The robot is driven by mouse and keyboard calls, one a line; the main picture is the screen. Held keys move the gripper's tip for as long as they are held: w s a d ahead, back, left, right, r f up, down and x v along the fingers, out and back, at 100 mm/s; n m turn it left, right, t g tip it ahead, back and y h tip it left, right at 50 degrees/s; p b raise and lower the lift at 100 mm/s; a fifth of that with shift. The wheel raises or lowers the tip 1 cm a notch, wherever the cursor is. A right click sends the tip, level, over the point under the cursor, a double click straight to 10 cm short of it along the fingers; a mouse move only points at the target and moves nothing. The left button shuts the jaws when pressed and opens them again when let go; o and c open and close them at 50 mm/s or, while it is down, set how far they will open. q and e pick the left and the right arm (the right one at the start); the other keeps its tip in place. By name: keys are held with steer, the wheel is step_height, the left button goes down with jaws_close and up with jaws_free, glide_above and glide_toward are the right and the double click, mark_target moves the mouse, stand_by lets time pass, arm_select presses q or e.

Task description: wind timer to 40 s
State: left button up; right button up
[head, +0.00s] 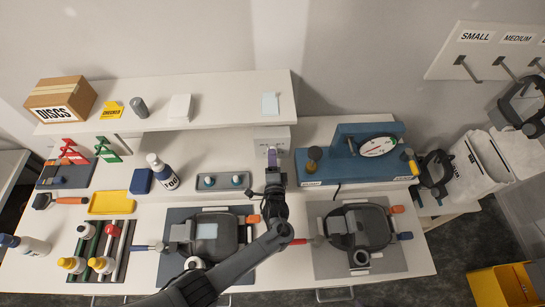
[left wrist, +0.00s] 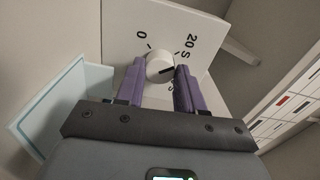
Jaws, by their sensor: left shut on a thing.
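The timer is a white box (head: 272,137) under the right end of the shelf. Its white face (left wrist: 120,20) fills the upper part of the left wrist view, with "0" and "20 s" printed on it. A further label is mostly hidden by the gripper. The round white knob (left wrist: 159,64) has a dark mark on its right side, past the 20 s tick and towards the hidden label. My left gripper (head: 272,157) is at the timer's front. Its purple fingers (left wrist: 160,80) are shut on the knob, one on each side. My right gripper is not in view.
A blue press with a dial gauge (head: 378,146) stands just right of the timer. Two black hinged devices (head: 208,236) (head: 358,232) sit on mats on the front bench, the left one partly under my arm.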

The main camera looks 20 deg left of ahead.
arm_select(q)
steer(key=m+p, duration=0.1)
steer(key=m, duration=0.3)
steer(key=shift+r+m+p, duration=0.15)
steer(key=shift+m+p, duration=0.15)
steer(key=shift+m, duration=0.1)
steer(key=m+p, duration=0.1)
steer(key=m, duration=0.8)
steer(key=shift+p, duration=0.4)
steer(key=shift+m, duration=1.8)
steer(key=o, duration=1)
steer(key=shift+o, duration=0.2)
